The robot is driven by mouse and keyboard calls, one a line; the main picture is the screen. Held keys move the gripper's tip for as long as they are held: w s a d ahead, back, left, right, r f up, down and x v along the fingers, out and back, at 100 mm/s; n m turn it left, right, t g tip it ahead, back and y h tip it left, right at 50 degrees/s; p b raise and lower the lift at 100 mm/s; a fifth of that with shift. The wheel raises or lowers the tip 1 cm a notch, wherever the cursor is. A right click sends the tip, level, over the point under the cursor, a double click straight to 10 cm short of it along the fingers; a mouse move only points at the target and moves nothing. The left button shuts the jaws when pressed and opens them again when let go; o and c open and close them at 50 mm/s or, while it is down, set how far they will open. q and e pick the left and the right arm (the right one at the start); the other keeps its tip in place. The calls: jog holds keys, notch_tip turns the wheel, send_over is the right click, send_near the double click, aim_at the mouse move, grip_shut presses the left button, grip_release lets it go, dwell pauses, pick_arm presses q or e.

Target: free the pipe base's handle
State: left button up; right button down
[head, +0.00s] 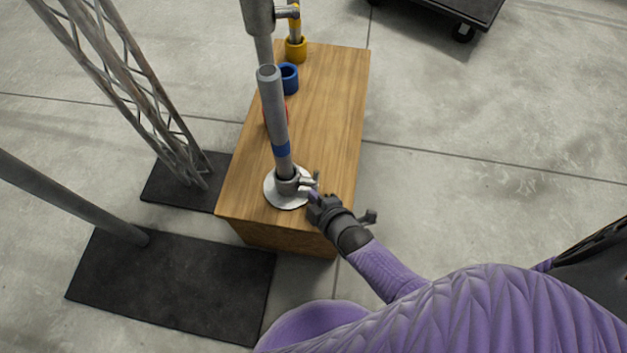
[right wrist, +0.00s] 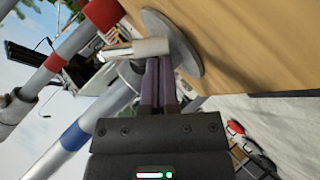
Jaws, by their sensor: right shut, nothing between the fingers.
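The pipe base (head: 287,190) is a round pale metal disc with a collar, near the front end of the wooden box. A grey pipe with a blue band (head: 275,125) stands in its collar. The handle (head: 308,182) is a small metal lever on the collar's right side. It also shows in the right wrist view (right wrist: 114,54). My right gripper (head: 315,200) is just beside the handle; its purple fingers (right wrist: 157,80) are shut together and empty, close to the collar. Whether they touch it I cannot tell. My left gripper is not in view.
The wooden box top (head: 335,110) also carries blue (head: 289,78) and yellow (head: 296,50) ring-shaped pieces and other pipes behind. A lattice truss and a pole stand on black plates (head: 170,285) to the left.

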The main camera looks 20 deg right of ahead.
jog(key=shift+f+b, duration=0.45)
jog(key=shift+f, duration=0.25)
jog(key=shift+d+f, duration=0.1)
jog(key=shift+f, duration=0.05)
jog(key=shift+w+f, duration=0.1)
dwell(0.6)
